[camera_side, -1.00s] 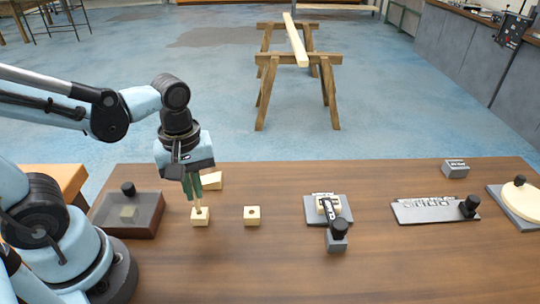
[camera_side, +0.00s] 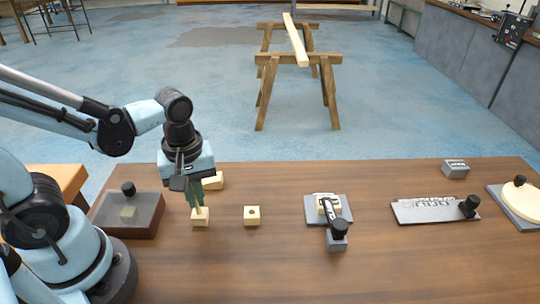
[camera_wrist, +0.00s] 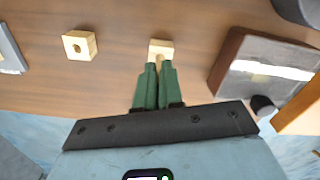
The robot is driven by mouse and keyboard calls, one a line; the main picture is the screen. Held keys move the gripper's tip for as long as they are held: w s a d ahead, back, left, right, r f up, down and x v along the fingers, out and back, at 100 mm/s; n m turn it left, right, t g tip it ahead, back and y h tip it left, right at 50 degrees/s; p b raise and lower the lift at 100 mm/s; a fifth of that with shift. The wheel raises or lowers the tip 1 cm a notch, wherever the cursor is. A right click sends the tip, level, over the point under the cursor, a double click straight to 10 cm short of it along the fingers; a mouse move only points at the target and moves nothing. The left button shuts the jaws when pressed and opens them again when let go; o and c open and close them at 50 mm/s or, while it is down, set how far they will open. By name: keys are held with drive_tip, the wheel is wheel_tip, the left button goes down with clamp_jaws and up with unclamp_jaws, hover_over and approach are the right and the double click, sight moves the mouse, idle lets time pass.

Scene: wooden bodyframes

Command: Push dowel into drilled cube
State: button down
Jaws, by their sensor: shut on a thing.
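My gripper (camera_side: 196,205) has green fingers and is shut on a thin pale dowel. The dowel (camera_wrist: 159,59) shows between the fingertips in the wrist view. Its lower end is at the top of a pale wooden cube (camera_side: 200,218), also in the wrist view (camera_wrist: 161,45). The fingers hide how deep the dowel sits in that cube. A second cube (camera_side: 252,215), with a dark drilled hole in its face, stands apart to the right. It also shows in the wrist view (camera_wrist: 80,45).
A pale block (camera_side: 213,181) lies behind my gripper. A dark box (camera_side: 140,226) with a black knob stands at left. A grey clamp fixture (camera_side: 313,208), a grey plate (camera_side: 425,212) and a round-disc fixture (camera_side: 503,207) stand to the right. The front table is clear.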

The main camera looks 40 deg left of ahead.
drive_tip(key=shift+f, duration=0.4)
drive_tip(key=c, duration=1.2)
unclamp_jaws()
wheel_tip(320, 180, up, 12)
idle(0.4)
drive_tip(key=w+a+f+m+t, duration=0.1)
drive_tip(key=w+m+t, duration=0.5)
drive_tip(key=m, duration=0.6)
drive_tip(key=shift+a+f+m+t, duration=0.3)
drive_tip(key=shift+a+f+t, duration=0.1)
drive_tip(key=shift+f+t, duration=0.25)
